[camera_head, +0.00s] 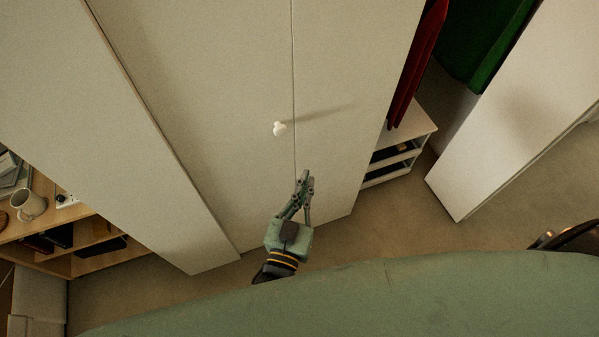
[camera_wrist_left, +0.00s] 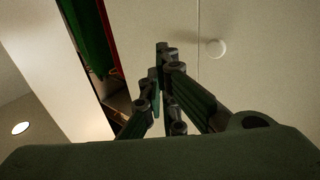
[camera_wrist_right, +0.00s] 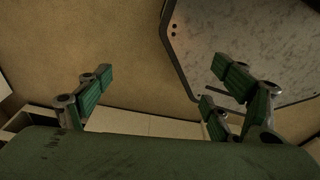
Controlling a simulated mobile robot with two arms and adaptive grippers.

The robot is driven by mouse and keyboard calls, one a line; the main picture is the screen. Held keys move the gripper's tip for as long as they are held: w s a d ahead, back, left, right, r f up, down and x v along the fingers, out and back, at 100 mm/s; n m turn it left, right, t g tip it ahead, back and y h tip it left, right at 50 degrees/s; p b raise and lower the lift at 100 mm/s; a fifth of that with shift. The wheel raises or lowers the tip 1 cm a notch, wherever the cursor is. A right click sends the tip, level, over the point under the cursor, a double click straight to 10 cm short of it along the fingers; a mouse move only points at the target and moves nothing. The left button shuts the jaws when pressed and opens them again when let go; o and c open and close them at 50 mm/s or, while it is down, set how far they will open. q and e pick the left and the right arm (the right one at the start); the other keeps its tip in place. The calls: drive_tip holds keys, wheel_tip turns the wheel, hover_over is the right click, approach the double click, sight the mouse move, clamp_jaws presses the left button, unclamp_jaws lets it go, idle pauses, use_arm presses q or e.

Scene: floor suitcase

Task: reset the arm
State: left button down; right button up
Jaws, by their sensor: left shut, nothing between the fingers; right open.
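My left gripper (camera_head: 305,178) is in front of the pale wardrobe doors (camera_head: 220,70), close to the seam between two panels. Its fingers are together with nothing between them, and they also show in the left wrist view (camera_wrist_left: 162,50). A round white knob (camera_head: 279,129) is on the door, up and left of the fingertips and apart from them; it shows in the left wrist view too (camera_wrist_left: 215,48). My right gripper (camera_wrist_right: 165,85) is open and empty in the right wrist view, with its fingers wide apart. It is not clearly visible in the head view.
An open compartment at right has red (camera_head: 418,65) and green (camera_head: 485,40) hanging cloth and a white shelf unit (camera_head: 405,145). An open white door (camera_head: 520,110) stands right of it. A wooden desk with a mug (camera_head: 28,205) is at left. A dark-edged grey panel (camera_wrist_right: 250,45) is near my right gripper.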

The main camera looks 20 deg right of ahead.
use_arm(q)
drive_tip(key=s+a+f+g+y, duration=0.25)
drive_tip(key=a+f, duration=0.25)
drive_tip(key=f, duration=0.6)
drive_tip(key=s+a+f+n+g+y, duration=0.1)
drive_tip(key=s+a+f+g, duration=0.25)
drive_tip(key=f, duration=0.65)
drive_tip(key=s+a+f+g+y, duration=0.2)
drive_tip(key=s+a+f, duration=0.3)
drive_tip(key=f, duration=0.6)
drive_tip(key=s+a+f+n+g+y, duration=0.1)
drive_tip(key=s+a+f+g+y, duration=0.1)
drive_tip(key=s+a+f, duration=0.5)
drive_tip(key=s+a+f+n+g+y, duration=0.1)
drive_tip(key=s+a+f+g, duration=0.3)
drive_tip(key=s+a, duration=1)
wheel_tip(320, 180, down, 4)
drive_tip(key=shift+s+r+n+g+y, duration=0.15)
drive_tip(key=shift+n+g+y, duration=0.25)
drive_tip(key=shift+y, duration=0.05)
use_arm(e)
drive_tip(key=shift+s+d+f, duration=0.15)
drive_tip(key=shift+s, duration=0.65)
